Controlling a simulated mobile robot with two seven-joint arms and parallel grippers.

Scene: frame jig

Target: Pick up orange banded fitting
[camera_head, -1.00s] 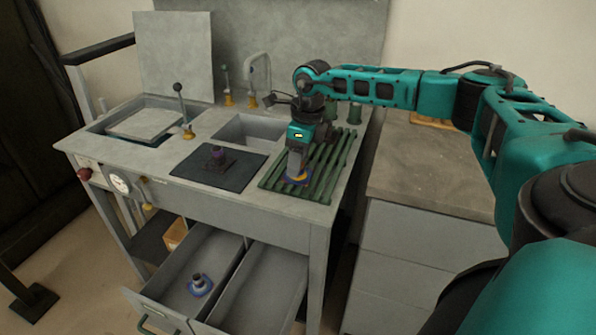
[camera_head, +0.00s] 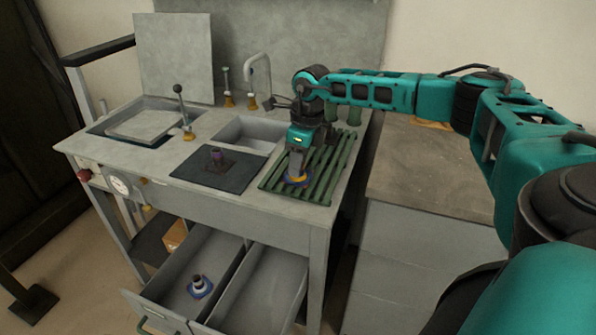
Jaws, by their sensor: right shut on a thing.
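The orange banded fitting (camera_head: 297,181) is on the green slatted rack at the right end of the bench. Its blue flange and orange band show beneath my right gripper; its upper part is hidden by the fingers. My right gripper (camera_head: 296,166) points down and is shut on this fitting, which appears to be at the level of the slats; I cannot tell whether it touches them. My left gripper is not in view.
The green rack (camera_head: 328,172) lies beside a small sink (camera_head: 247,132). A dark mat (camera_head: 200,174) bears a purple-topped fitting (camera_head: 217,157). Below, an open drawer (camera_head: 262,290) holds a blue-flanged fitting (camera_head: 200,286). A tap (camera_head: 262,72) stands behind the sink.

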